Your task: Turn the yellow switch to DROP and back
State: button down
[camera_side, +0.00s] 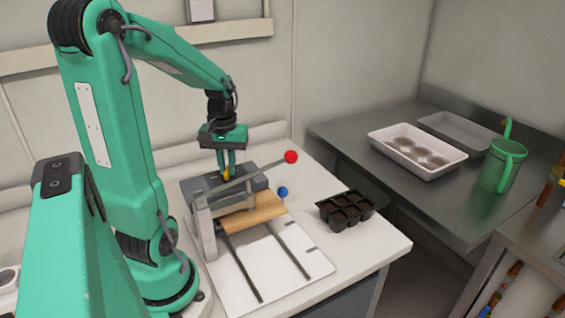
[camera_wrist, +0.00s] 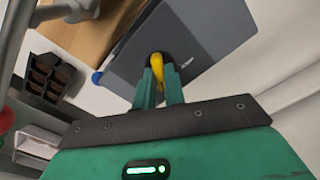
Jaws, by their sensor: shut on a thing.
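The yellow switch (camera_wrist: 156,72) sits on top of a dark grey machine (camera_wrist: 205,38) on the white table. It also shows in the side view (camera_side: 227,174) as a small yellow part between my fingertips. My gripper (camera_wrist: 159,82) points down over the machine with its fingers shut on the switch; it shows in the side view too (camera_side: 226,170). A pale mark lies on the grey top beside the switch, too small to read. The DROP label cannot be made out, and the fingers hide part of the switch.
A metal lever with a red ball (camera_side: 291,157) slants up close to my gripper. A blue knob (camera_side: 282,191) and a wooden board (camera_side: 252,213) are at the machine's front. A black cell tray (camera_side: 346,209) stands to the right. The table's front right is clear.

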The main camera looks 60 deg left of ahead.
jog(key=n, duration=1.1)
jog(key=shift+n, duration=2.3)
jog(key=c, duration=1.5)
grip_release()
